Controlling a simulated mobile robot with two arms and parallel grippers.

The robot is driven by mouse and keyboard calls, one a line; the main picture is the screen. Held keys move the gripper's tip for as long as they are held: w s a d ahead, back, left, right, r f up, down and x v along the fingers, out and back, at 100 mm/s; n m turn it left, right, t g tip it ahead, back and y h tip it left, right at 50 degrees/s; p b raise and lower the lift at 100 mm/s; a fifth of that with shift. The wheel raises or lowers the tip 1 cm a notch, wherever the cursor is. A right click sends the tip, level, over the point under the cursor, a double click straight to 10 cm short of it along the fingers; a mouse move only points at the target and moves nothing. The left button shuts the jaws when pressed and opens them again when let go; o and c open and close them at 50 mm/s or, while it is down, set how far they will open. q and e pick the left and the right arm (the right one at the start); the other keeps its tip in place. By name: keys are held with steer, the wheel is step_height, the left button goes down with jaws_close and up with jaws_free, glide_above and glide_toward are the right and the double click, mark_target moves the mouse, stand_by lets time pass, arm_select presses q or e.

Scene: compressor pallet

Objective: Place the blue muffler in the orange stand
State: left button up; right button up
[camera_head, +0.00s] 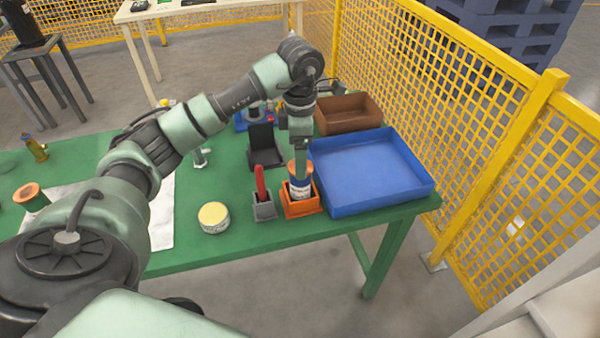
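The muffler (300,189), with a blue and white body and an orange top, stands upright in the orange stand (302,209) near the table's front edge. Its lower end is hidden by the stand's walls. My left arm reaches across the table from the left. Its gripper (300,166) points down directly over the muffler, with its tips at the muffler's orange top. The fingers overlap in this view, so whether they are closed on it cannot be told. My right gripper is not in view.
A blue tray (410,195) stands close right of the stand; a grey holder (264,211) with a red-handled item is close left. A black bracket (266,157) and brown bin (347,113) are behind. A yellow-topped tin (213,217) stands left. Yellow fencing (480,130) borders the right.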

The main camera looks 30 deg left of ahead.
arm_select(q)
steer(key=shift+r, duration=1.95)
